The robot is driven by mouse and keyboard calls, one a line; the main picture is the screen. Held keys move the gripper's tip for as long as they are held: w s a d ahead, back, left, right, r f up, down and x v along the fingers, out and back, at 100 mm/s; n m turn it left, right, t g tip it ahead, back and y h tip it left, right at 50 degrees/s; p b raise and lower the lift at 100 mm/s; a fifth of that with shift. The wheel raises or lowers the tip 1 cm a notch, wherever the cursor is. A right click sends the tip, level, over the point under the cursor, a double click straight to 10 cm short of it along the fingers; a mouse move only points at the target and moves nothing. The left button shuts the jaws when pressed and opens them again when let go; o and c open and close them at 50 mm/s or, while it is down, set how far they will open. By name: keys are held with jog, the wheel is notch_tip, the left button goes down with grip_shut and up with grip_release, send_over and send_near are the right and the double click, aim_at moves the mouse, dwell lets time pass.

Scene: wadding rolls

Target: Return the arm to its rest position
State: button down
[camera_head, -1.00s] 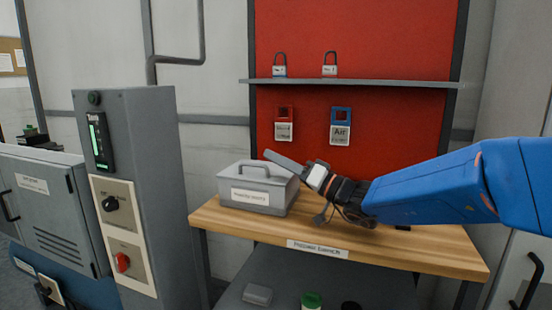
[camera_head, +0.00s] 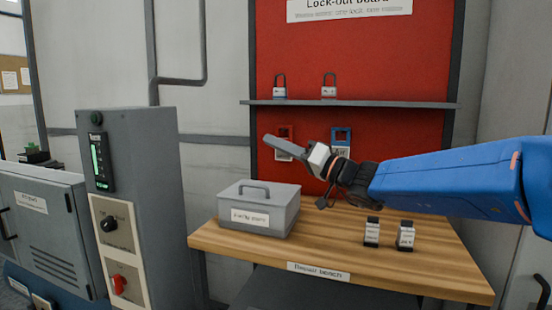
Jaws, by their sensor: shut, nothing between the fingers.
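My blue arm (camera_head: 450,185) reaches in from the right side of the view, above the wooden bench. My gripper (camera_head: 280,147) points left and is shut with nothing in it. It is raised above and to the right of the grey lidded box, in front of the red board. It partly covers the red lockout tag, and the blue tag beside it is partly hidden too.
A grey box (camera_head: 259,207) and two small dark-and-white items, one left (camera_head: 372,232) and one right (camera_head: 405,236), stand on the bench (camera_head: 330,236). Two padlocks sit on a shelf (camera_head: 350,104). A grey control cabinet (camera_head: 150,190) stands left of the bench.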

jog(key=s+d+f+g+h, duration=0.3)
jog(key=s+f+h, duration=0.1)
jog(key=s+f, duration=0.6)
jog(key=s+d+f+g+h, duration=0.3)
jog(key=s+f+h, duration=0.1)
jog(key=s+f, duration=0.6)
jog(key=s+d+f+m+h, duration=0.2)
jog(key=s+d+f+h, duration=0.3)
jog(key=d+f, duration=0.3)
jog(key=s+d+f+m+h, duration=0.3)
jog(key=s+d+f+h, duration=0.2)
jog(key=d, duration=0.9)
notch_tip(320, 180, down, 4)
jog(key=shift+s+r, duration=0.25)
jog(key=shift+s, duration=0.7)
